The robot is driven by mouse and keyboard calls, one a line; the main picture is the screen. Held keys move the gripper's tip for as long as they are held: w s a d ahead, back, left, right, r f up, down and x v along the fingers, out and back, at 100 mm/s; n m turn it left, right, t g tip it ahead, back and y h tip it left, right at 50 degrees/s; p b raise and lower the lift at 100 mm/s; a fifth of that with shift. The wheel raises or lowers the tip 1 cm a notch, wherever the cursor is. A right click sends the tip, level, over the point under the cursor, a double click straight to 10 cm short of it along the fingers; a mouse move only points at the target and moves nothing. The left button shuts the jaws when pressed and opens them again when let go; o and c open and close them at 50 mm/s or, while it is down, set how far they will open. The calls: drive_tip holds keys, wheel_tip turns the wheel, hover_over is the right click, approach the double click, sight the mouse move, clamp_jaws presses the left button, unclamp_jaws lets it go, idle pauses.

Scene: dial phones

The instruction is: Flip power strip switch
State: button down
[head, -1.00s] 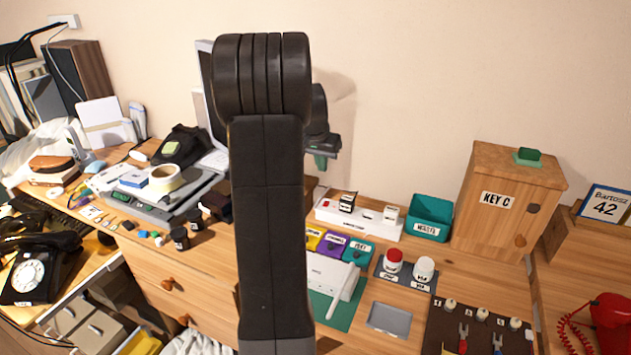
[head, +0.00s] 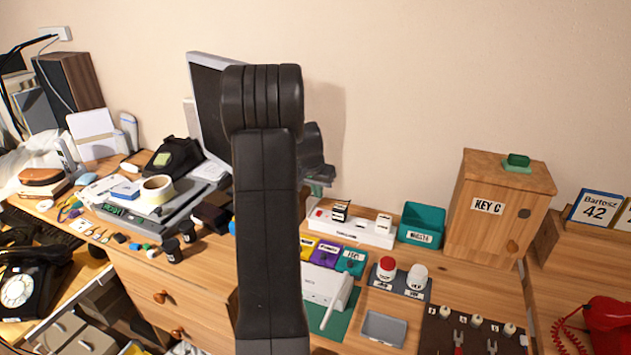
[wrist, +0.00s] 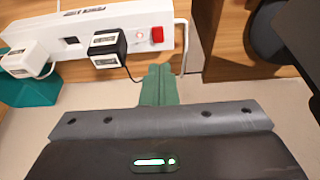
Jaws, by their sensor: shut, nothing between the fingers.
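The white power strip (head: 362,233) lies on the wooden desk near the wall. In the wrist view the strip (wrist: 78,38) crosses the upper left. Its red rocker switch (wrist: 157,35) is at the strip's right end there. A black-and-white plug (wrist: 107,46) and a white plug (wrist: 28,58) sit in it. My gripper (head: 320,181) is partly behind my arm in the head view, above and left of the strip. In the wrist view its green fingers (wrist: 159,82) are shut and empty, pointing toward the switch, with a visible gap. I cannot tell the switch's position.
A teal bin (head: 421,226) stands beside the strip. A wooden key cabinet (head: 497,212) is farther right. A monitor (head: 208,95) stands left of my arm. A white corded device (head: 328,285) and labelled boxes lie in front of the strip.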

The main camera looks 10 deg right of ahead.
sight(320, 211)
drive_tip(key=x, duration=0.5)
drive_tip(key=shift+s+a+f, duration=0.1)
drive_tip(key=shift+s+f, duration=0.15)
drive_tip(key=shift+f, duration=0.25)
drive_tip(key=shift+r+p, duration=0.1)
drive_tip(key=shift+p, duration=0.4)
drive_tip(key=shift+w+g+p, duration=0.1)
drive_tip(key=shift+g+p, duration=0.2)
drive_tip(key=shift+p, duration=0.2)
drive_tip(key=shift+f+b, duration=0.3)
drive_tip(key=shift+s, duration=0.25)
drive_tip(key=shift+s+a+b, duration=0.4)
drive_tip(key=shift+s+b, duration=0.1)
